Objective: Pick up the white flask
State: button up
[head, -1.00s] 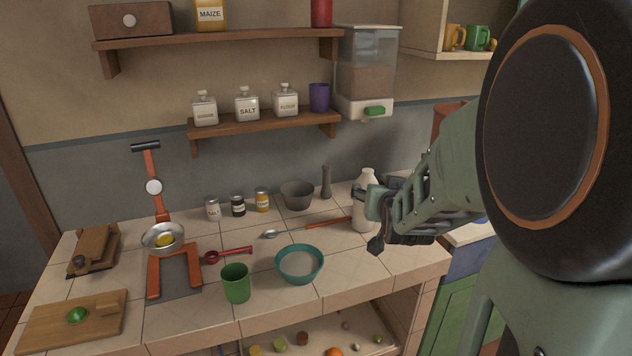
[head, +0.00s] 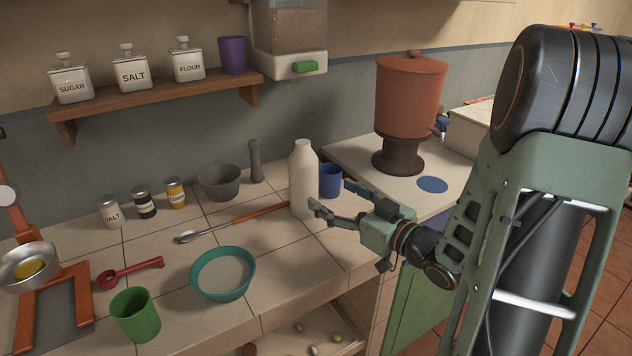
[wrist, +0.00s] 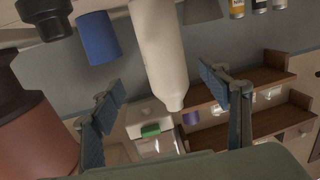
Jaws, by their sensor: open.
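The white flask (head: 303,180), a tall bottle with a narrow neck, stands upright on the tiled counter near its right end. My gripper (head: 328,196) is open and just to the right of the flask, its fingers pointing toward it. In the wrist view the flask (wrist: 158,50) appears upside down between my two open fingers (wrist: 168,98). No contact between fingers and flask is clear.
A blue cup (head: 330,181) stands close behind and right of the flask. A teal bowl (head: 223,274) sits in front. A clay water urn (head: 408,95) stands at right.

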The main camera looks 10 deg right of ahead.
aim_at(312, 184)
jog(key=shift+y, duration=0.7)
jog(key=x, duration=0.4)
jog(key=shift+s+a+r, duration=0.1)
jog(key=shift+s+a, duration=0.05)
jog(key=shift+a, duration=0.1)
jog(key=shift+d+r+b+x, duration=0.1)
jog(key=shift+d+b+x, duration=0.1)
jog(key=shift+x, duration=1.4)
jog(key=shift+d+r+b+x, duration=0.1)
jog(key=shift+r+b+x, duration=0.05)
jog(key=shift+x, duration=1.45)
jog(key=c, duration=1.8)
jog(key=shift+r, duration=0.1)
jog(key=shift+c, duration=0.2)
jog(key=shift+r, duration=0.2)
